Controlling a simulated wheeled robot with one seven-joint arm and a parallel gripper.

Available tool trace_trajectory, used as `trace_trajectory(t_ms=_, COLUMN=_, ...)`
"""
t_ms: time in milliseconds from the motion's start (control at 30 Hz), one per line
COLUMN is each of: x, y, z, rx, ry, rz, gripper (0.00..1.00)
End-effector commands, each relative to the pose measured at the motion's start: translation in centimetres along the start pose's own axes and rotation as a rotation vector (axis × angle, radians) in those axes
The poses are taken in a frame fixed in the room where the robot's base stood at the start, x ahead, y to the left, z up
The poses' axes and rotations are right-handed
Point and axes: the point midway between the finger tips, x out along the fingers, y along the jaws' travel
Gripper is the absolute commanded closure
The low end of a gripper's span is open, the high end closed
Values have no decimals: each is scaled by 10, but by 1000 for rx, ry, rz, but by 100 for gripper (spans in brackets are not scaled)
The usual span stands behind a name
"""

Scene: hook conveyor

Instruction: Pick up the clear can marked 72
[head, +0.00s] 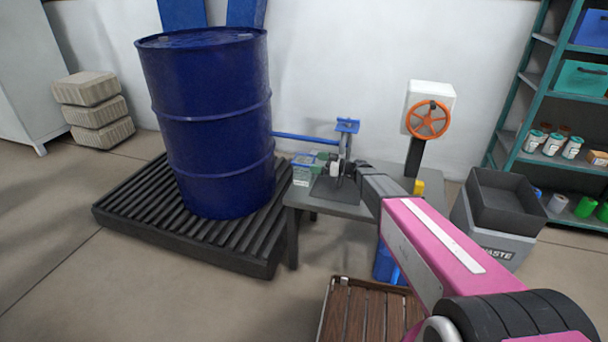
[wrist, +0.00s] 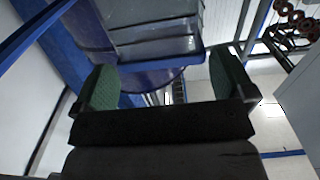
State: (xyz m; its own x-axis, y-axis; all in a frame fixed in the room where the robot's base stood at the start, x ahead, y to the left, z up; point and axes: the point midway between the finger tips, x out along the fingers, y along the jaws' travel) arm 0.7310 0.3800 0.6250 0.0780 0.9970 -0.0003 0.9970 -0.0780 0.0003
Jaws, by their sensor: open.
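A translucent grey container (wrist: 157,32), apparently the same can, shows beyond and between the fingertips. I see no grip on it, and no number is readable.
A blue drum (head: 212,120) on a black slatted pallet (head: 130,215) stands close left of the table. A blue fixture (head: 347,127) with a blue bar rises behind my gripper. An orange valve wheel (head: 427,120), waste bin (head: 497,243) and shelf (head: 518,130) are to the right.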

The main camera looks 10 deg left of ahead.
Motion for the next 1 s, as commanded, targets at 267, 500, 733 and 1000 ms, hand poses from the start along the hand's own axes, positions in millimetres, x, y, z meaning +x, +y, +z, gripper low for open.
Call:
trace_trajectory(t_ms=267, x=31, y=1, z=0, rx=0, ry=1, rz=-2, gripper=0)
trace_trajectory(t_ms=500, x=49, y=0, z=0, rx=0, ry=1, rz=0, gripper=0)
trace_trajectory(t_ms=733, x=48, y=0, z=0, rx=0, ry=0, rz=0, gripper=26)
trace_trajectory(t_ms=1000, x=48, y=0, z=0, rx=0, ry=1, rz=0, gripper=51)
